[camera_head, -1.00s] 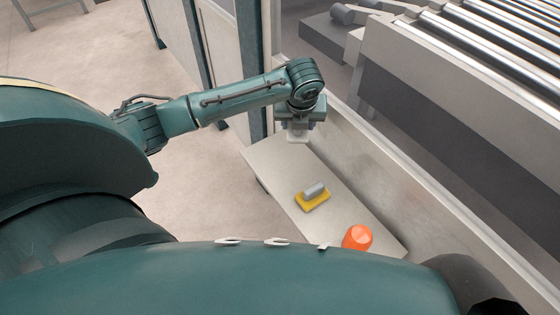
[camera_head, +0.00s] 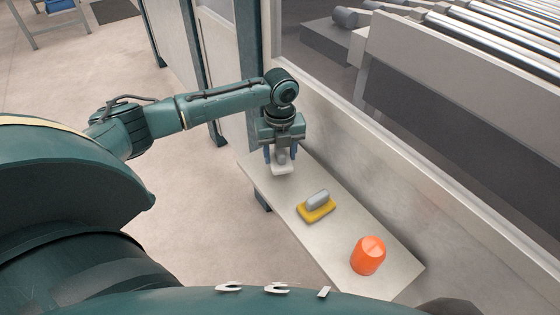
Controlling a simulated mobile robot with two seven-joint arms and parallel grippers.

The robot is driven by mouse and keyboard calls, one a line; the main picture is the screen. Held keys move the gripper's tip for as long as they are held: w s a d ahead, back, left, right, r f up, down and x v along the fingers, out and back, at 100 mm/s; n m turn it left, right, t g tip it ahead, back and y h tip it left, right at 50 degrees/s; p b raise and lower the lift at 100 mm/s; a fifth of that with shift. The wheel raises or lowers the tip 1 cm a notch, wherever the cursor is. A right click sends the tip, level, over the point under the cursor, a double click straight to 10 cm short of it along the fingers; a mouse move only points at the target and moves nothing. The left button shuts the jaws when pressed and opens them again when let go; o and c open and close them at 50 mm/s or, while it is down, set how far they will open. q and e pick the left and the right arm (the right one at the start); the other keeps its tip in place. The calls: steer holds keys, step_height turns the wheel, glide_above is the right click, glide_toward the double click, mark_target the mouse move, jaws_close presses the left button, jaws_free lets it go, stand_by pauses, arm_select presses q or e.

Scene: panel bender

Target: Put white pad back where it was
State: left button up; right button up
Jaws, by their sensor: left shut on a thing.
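The white pad (camera_head: 283,169) shows just below my left gripper (camera_head: 281,156), at the far left end of a narrow pale shelf (camera_head: 335,233). The left gripper points down with its fingers shut on the pad's grey handle. The pad is at or just above the shelf top; I cannot tell whether it touches. My right gripper is not in view.
A yellow pad with a grey handle (camera_head: 316,207) lies on the middle of the shelf. An orange cup-like object (camera_head: 368,256) stands nearer its front right end. A wall panel runs along the shelf's right side, with a roller conveyor (camera_head: 480,50) beyond it.

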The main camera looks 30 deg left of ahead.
arm_select(q)
step_height(320, 180, down, 3)
steer(key=shift+r, duration=0.2)
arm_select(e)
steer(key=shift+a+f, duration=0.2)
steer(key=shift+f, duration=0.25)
arm_select(q)
steer(key=o, duration=0.9)
step_height(320, 180, up, 11)
steer(key=shift+r+p, duration=0.15)
steer(key=shift+p, duration=1.1)
steer(key=shift+r, duration=0.45)
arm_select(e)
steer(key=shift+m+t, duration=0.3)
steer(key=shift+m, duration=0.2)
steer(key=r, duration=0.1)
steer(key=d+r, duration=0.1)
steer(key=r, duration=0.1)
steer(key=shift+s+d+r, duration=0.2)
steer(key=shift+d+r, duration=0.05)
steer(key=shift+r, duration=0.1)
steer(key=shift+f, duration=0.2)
